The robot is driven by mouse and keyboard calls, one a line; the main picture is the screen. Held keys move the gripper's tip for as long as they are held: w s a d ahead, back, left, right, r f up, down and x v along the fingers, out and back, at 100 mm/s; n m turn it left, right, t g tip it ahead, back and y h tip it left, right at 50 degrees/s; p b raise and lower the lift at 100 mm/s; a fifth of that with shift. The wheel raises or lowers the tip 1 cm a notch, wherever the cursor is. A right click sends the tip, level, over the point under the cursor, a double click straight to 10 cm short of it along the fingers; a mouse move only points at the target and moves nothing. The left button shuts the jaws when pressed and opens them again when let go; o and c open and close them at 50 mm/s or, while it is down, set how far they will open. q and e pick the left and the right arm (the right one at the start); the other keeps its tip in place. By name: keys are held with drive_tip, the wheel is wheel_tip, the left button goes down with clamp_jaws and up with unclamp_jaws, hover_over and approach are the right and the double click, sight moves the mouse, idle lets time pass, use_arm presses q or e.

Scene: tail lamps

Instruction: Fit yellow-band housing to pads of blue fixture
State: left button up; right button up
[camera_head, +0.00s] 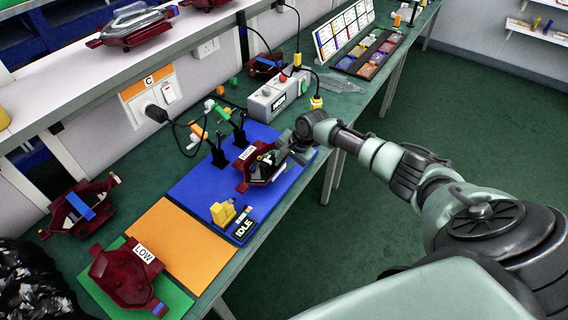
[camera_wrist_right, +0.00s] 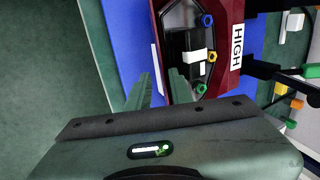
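A dark red housing (camera_head: 262,172) with a HIGH label lies on the blue fixture (camera_head: 205,185). In the right wrist view this housing (camera_wrist_right: 233,75) shows a dark inside with blue, yellow and green rings and a white block. I cannot make out a yellow band on it. My right gripper (camera_head: 284,150) is at the housing's right side. My left gripper is out of view.
A LOW housing (camera_head: 125,275) lies on a green mat (camera_head: 178,299) beside an orange mat (camera_head: 180,240). Another red housing (camera_head: 75,212) with a blue strip lies left. Black upright clamps (camera_head: 218,155), a yellow block (camera_head: 222,213) and an IDLE display (camera_head: 243,228) stand on the fixture. A grey control box (camera_head: 275,98) is behind.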

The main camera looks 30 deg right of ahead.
drive_tip(key=shift+a, duration=0.1)
idle(0.3)
drive_tip(key=v, duration=0.7)
drive_tip(key=shift+s+r, duration=0.15)
drive_tip(key=shift+r, duration=0.2)
